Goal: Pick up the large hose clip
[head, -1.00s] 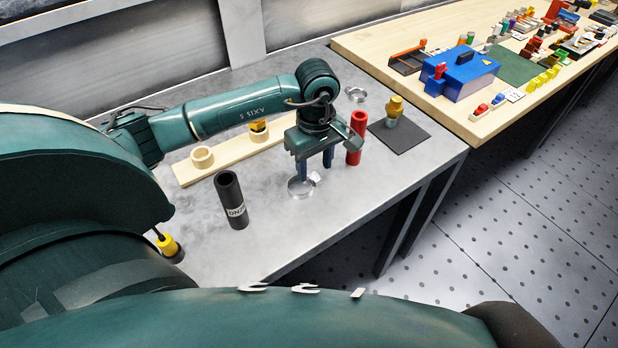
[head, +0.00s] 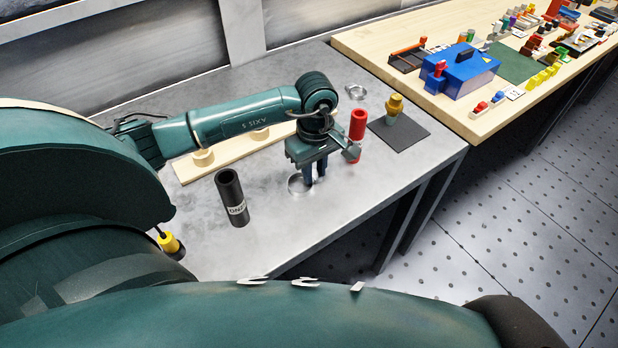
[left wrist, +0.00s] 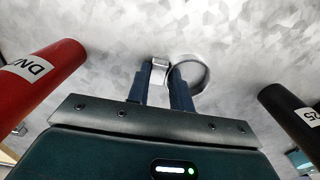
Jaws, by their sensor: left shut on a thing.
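The large hose clip is a silver metal ring (head: 297,186) on the grey bench, between the black tube and the red tube. My left gripper (head: 314,180) points down over it, its blue fingers shut on the clip's screw housing. In the left wrist view the fingers (left wrist: 165,75) close on the small housing block, and the ring (left wrist: 192,72) lies just to the right of it. The clip looks flat at bench level; I cannot tell whether it is lifted. A smaller silver ring (head: 355,91) lies farther back on the bench. My right gripper is not in view.
A black tube (head: 231,197) stands left of the gripper and a red tube (head: 357,130) close to its right. A dark mat (head: 411,140) bears a yellow-topped fitting (head: 394,107). The front bench surface is clear.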

